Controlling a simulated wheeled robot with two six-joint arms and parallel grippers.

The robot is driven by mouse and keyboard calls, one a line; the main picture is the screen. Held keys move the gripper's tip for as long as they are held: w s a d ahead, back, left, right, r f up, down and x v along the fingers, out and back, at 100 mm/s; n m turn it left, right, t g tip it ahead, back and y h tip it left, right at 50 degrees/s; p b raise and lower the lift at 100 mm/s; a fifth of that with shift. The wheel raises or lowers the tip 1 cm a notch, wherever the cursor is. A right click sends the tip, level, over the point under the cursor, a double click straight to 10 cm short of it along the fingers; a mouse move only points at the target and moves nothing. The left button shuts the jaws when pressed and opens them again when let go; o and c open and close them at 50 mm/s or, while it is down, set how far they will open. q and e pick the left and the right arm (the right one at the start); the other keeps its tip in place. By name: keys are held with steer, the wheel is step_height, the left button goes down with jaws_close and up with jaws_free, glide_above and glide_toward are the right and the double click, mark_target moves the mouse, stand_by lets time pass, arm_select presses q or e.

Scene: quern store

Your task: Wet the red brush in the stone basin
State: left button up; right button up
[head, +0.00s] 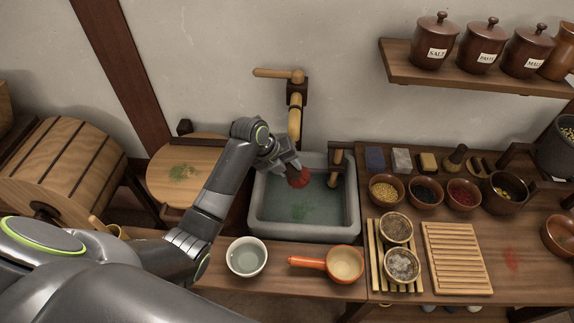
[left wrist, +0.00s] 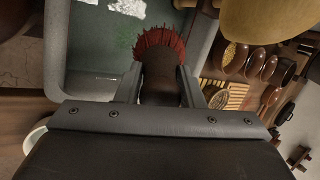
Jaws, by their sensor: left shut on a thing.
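The red brush (head: 299,178) is in my left gripper (head: 289,162), over the back part of the stone basin (head: 353,223). The basin is grey and holds greenish water (head: 280,209) with a darker green patch. In the left wrist view the fingers are shut on the brush's dark body, and its red bristles (left wrist: 160,42) point away from the gripper over the basin (left wrist: 54,45). I cannot tell whether the bristles touch the water. My right gripper is out of view.
A wooden spout (head: 295,118) stands behind the basin. A wooden barrel lid (head: 190,165) is to the left. A white bowl (head: 246,257) and an orange ladle (head: 335,264) lie in front. Several small bowls and a slatted rack (head: 457,258) fill the right counter.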

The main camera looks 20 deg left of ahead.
mark_target(288, 177)
arm_select(q)
step_height(288, 177, down, 5)
steer(key=b, duration=0.3)
steer(key=shift+r, duration=0.15)
step_height(288, 177, down, 8)
steer(key=b, duration=0.6)
stand_by(0.3)
step_height(288, 177, up, 12)
steer(key=p, duration=1.1)
steer(key=shift+r, duration=0.1)
stand_by(2.0)
step_height(288, 177, up, 4)
steer(key=p, duration=0.3)
steer(key=shift+p, duration=0.3)
